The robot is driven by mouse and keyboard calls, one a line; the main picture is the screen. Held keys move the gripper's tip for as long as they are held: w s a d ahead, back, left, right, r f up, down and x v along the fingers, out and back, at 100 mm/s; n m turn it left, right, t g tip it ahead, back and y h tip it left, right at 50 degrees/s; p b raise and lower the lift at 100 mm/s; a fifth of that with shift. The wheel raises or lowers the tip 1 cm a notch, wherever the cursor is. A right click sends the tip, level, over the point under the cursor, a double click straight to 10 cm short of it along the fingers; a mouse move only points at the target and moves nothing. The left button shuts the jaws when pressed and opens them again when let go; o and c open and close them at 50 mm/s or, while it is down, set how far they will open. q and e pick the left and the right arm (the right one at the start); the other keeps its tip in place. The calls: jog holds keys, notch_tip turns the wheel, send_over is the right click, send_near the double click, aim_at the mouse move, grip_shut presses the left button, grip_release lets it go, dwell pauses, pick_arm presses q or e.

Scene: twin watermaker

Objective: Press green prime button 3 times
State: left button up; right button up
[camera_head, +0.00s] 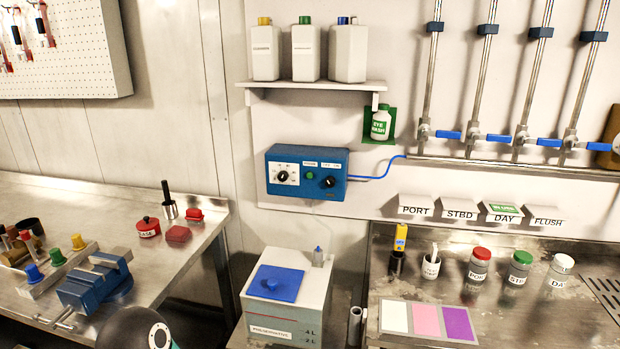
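The blue control box (307,174) is mounted on the white wall panel below the shelf. A dark rounded part of my own arm shows at the bottom left edge. Neither of my grippers is in view.
A white tank with a blue lid (275,283) stands below the box. The left bench (120,205) holds a blue vise (95,283) and red items. The right bench (560,320) holds several jars and a colour card (428,321). The space before the box is clear.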

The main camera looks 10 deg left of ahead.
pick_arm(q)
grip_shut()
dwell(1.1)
